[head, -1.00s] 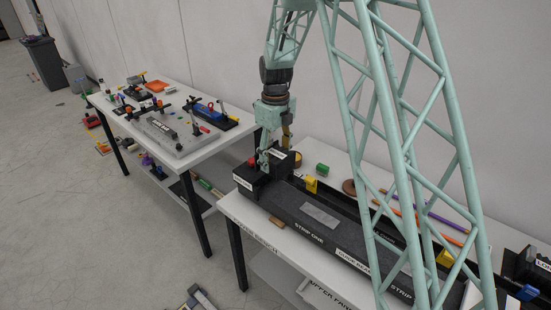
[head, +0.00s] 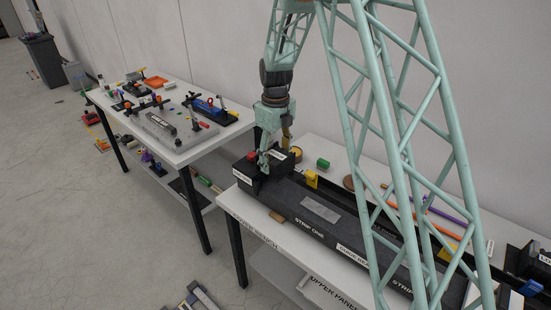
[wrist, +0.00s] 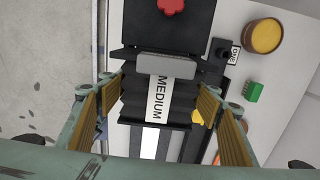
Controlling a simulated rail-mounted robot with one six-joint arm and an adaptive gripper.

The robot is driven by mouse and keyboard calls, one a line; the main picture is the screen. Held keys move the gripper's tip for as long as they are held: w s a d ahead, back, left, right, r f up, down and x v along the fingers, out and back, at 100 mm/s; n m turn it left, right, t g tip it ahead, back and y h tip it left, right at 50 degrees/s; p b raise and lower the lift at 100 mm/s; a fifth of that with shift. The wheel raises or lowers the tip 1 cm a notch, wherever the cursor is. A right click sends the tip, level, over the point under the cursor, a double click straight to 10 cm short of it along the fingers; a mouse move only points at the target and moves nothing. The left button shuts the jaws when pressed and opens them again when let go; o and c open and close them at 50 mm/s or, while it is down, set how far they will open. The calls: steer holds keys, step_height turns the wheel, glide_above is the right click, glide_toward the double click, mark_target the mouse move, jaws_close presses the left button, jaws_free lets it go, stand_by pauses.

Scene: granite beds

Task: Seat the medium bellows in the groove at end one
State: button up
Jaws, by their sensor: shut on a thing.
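The medium bellows (wrist: 160,100) is a black pleated block with a grey top bar and a white MEDIUM label. In the wrist view it lies between the two fingers of my gripper (wrist: 158,112), which is shut on it. Beyond it is a black end block with a red knob (wrist: 171,5); a small ONE sign (wrist: 235,53) stands to its right.
A yellow round tub (wrist: 263,35) and green block (wrist: 254,91) sit right of the bed. A yellow block (head: 312,180) stands along it. Purple and orange rods (head: 447,214) lie behind. Another table (head: 195,150) with fixtures stands to the left.

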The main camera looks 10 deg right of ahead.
steer(key=shift+f+b, duration=0.5)
steer(key=shift+f, duration=0.6)
steer(key=shift+f+b, duration=1.6)
steer(key=shift+f, duration=1.1)
stand_by(2.5)
steer(key=o, duration=1)
steer(key=shift+r, duration=0.15)
steer(key=shift+r+p, duration=1.15)
steer(key=shift+r, duration=1.25)
